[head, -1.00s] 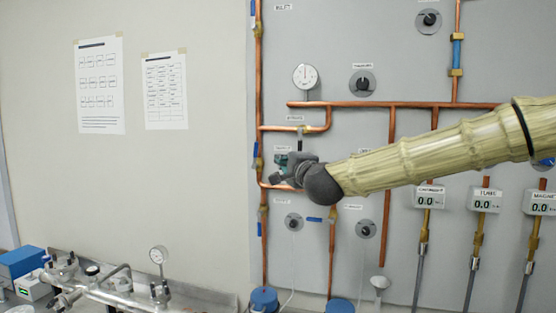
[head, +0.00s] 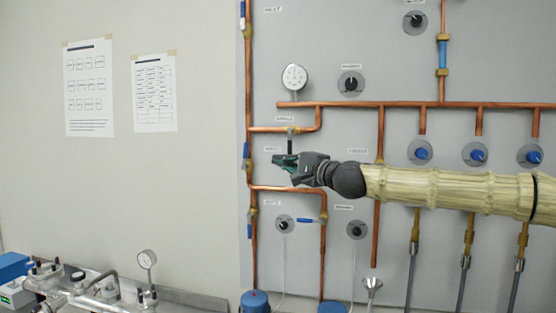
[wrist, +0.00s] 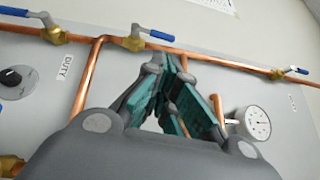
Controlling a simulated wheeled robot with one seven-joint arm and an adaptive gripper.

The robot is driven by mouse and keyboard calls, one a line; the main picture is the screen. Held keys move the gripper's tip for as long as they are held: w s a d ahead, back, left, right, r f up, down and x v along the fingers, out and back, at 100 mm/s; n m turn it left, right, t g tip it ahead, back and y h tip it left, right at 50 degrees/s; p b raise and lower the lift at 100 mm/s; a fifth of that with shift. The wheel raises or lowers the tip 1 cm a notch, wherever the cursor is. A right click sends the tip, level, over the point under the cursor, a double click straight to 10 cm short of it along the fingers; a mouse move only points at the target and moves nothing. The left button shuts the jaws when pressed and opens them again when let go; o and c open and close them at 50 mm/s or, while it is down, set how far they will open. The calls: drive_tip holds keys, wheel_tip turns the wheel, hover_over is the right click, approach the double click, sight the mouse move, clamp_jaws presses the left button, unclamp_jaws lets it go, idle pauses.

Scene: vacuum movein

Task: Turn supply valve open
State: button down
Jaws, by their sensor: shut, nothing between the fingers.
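The pipe valves with blue levers sit on the left copper pipe. The middle one (head: 246,153) has its lever in line with the pipe, and it also shows in the wrist view (wrist: 135,42). The labels are too small to read in the head view, so I cannot tell for sure which valve is supply. My gripper (head: 277,160) is shut and empty, to the right of the middle valve and apart from it in the head view. In the wrist view my gripper (wrist: 177,62) has its green-padded fingers closed together, partly hiding pipework behind them.
A dark lever (head: 290,146) hangs from the branch pipe just above my fingers. Another blue lever (head: 306,219) sticks out sideways below. A gauge (head: 294,78) is above. Pipes, knobs and gauges crowd the panel; the wall to the left is clear but for two papers.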

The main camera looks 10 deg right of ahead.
sight(245, 156)
drive_tip(key=p+x, duration=0.5)
drive_tip(key=x, duration=0.7)
drive_tip(key=shift+w+a, duration=0.15)
drive_tip(key=shift+w, duration=0.15)
drive_tip(key=shift+w+a+r+g+b, duration=0.3)
drive_tip(key=shift+w+a+r+b, duration=0.05)
drive_tip(key=shift+a, duration=0.05)
drive_tip(key=shift+r+n, duration=0.1)
drive_tip(key=shift+n, duration=0.2)
